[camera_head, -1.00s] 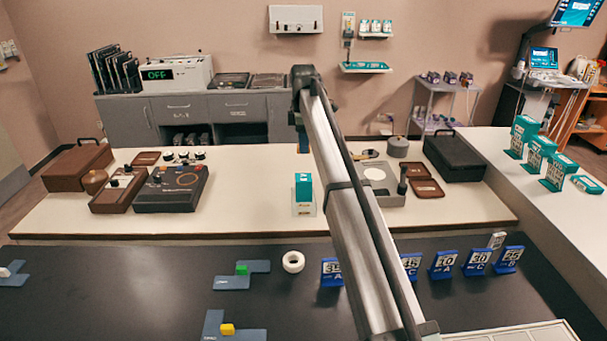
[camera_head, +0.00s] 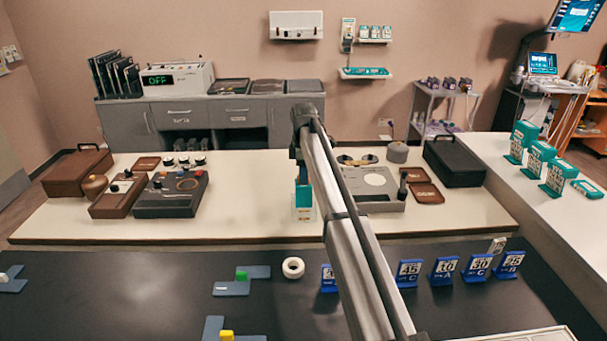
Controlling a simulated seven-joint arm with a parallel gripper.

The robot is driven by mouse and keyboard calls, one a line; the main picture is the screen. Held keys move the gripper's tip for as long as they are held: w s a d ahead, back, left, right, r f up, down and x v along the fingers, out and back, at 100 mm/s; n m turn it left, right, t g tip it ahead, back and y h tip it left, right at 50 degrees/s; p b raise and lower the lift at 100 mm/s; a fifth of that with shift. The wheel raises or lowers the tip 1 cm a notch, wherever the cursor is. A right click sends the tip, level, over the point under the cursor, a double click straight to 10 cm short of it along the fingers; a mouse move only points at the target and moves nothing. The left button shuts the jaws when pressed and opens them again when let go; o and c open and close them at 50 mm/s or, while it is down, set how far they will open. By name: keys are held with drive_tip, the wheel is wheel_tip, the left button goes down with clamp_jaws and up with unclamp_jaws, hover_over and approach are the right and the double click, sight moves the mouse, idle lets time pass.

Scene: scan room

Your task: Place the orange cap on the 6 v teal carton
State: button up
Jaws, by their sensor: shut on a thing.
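My arm rises from the bottom right, and its upper end (camera_head: 305,115) is over the cream table. My gripper's fingers are hidden behind the arm, so I cannot see what they hold. I see no orange cap. A teal-and-white carton (camera_head: 304,198) stands on the cream table directly below the arm's upper end, partly covered by it. Other teal cartons (camera_head: 522,140), (camera_head: 538,158), (camera_head: 555,178) stand in a row on the right counter, and a teal piece (camera_head: 587,189) lies beside them. The carton labels are too small to read, so I cannot tell which is 6 v.
A black control box (camera_head: 172,194) and brown cases (camera_head: 78,171) are left on the cream table (camera_head: 245,215). A grey plate (camera_head: 372,190) and black case (camera_head: 453,161) are right. Blue number stands (camera_head: 443,270) and a white ring (camera_head: 293,267) are on the dark front table.

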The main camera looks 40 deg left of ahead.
drive_tip(key=shift+f, duration=0.1)
drive_tip(key=o, duration=1)
wheel_tip(320, 180, up, 12)
drive_tip(key=shift+r, duration=0.15)
